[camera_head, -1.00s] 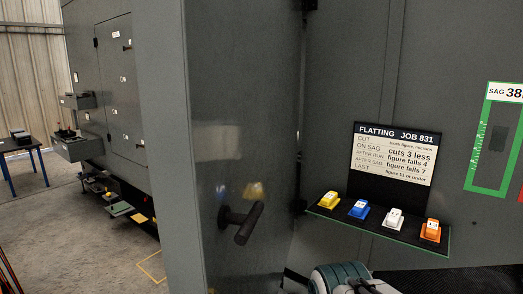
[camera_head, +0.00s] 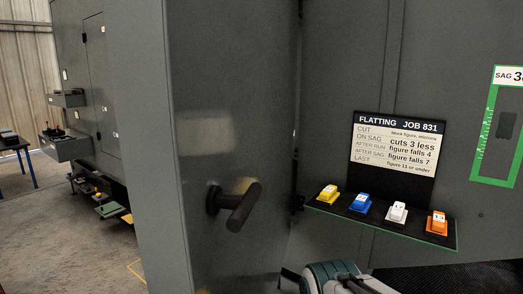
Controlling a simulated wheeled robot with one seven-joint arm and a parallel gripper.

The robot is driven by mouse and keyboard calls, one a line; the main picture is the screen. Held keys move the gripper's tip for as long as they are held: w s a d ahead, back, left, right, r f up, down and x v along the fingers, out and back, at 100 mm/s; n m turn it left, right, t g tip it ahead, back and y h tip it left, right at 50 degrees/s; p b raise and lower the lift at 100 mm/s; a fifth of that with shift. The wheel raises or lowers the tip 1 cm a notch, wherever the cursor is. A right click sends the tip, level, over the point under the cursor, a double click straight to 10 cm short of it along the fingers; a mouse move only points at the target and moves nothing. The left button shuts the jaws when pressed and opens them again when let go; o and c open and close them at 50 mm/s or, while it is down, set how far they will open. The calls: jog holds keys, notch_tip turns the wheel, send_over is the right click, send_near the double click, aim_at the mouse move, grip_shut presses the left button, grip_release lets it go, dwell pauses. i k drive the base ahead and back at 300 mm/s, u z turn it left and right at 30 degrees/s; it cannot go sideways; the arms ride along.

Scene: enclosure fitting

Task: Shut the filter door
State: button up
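A tall grey door panel (camera_head: 240,110) stands open in the middle of the head view, its thick edge (camera_head: 138,150) towards me. I take it for the filter door, though no label on it names it. A dark bar handle (camera_head: 236,206) sticks out from its face at lower middle. The door's top and bottom ends are out of view. My gripper is not in view; only part of my arm shows at the bottom, right of the door, and no contact with the handle shows.
A green-framed gauge (camera_head: 496,130) is at far right. Left are a cabinet (camera_head: 85,90), trays and open floor.

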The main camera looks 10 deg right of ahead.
aim_at(204, 92)
jog(key=k, duration=1.2)
jog(key=u, duration=0.55)
jog(key=i, duration=0.45)
jog(key=z, duration=0.25)
